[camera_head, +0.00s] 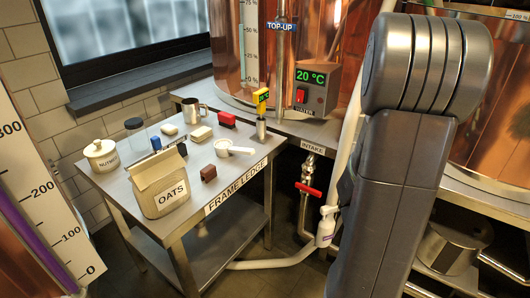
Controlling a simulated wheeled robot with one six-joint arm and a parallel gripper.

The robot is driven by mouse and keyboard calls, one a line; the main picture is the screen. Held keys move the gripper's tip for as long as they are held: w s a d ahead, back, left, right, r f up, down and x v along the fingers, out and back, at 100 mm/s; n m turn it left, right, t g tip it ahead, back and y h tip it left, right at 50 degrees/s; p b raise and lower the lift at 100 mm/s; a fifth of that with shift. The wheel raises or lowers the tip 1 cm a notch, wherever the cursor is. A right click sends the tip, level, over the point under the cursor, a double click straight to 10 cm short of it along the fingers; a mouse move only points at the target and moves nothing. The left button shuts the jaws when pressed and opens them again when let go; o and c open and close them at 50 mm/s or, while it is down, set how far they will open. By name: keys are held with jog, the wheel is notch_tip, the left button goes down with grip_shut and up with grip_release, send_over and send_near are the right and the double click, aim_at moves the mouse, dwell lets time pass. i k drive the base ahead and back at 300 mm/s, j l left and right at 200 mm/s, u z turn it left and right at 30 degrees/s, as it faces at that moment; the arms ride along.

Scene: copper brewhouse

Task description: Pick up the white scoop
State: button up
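The white scoop (225,148) lies on the metal table (197,178) labelled FRAME LEDGE, near its right side. Its round bowl is at the left and its handle points right, toward the table's right edge. Nothing visible touches it. A large grey part of my arm fills the right of the view. My gripper is not in view, so its state does not show.
The OATS bag (160,185) and a brown block (208,173) stand nearer the front. A red object (227,119), a pale block (201,134) and a metal mug (191,110) are behind the scoop. A yellow-topped instrument (262,103) stands behind right.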

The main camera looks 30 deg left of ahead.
aim_at(223, 147)
jog(key=u, duration=1.7)
jog(key=i+l+u, duration=0.1)
jog(key=l+u, duration=0.95)
jog(key=l, duration=0.35)
jog(key=k, duration=0.05)
